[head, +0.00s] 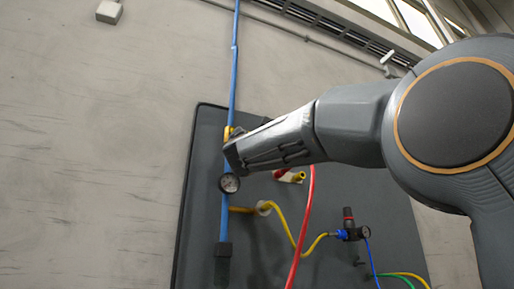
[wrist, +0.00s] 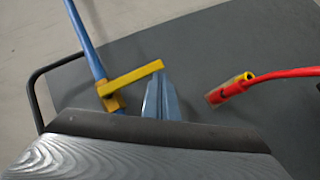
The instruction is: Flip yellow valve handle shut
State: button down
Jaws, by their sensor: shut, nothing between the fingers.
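The yellow valve handle (wrist: 135,76) sticks out sideways from the blue pipe (wrist: 86,42) in the wrist view, at a wide angle to it. Its yellow valve body (wrist: 110,100) sits on the pipe. My gripper (wrist: 162,92) is shut and empty, its blue-grey fingertips close beside the free end of the handle, on the lower side. I cannot tell if they touch it. In the head view my gripper (head: 234,152) is at the blue pipe (head: 233,65), and only a bit of yellow valve (head: 228,132) shows above it; the rest is hidden.
A round gauge (head: 229,183) sits on the pipe just below my gripper. A regulator (head: 350,230) is lower right.

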jog(key=s+d+f+b, duration=0.2)
jog(key=s+f+b, duration=0.4)
jog(key=f, duration=0.5)
jog(key=shift+s+b, duration=0.4)
jog(key=shift+b, duration=0.05)
jog(key=shift+d, duration=0.1)
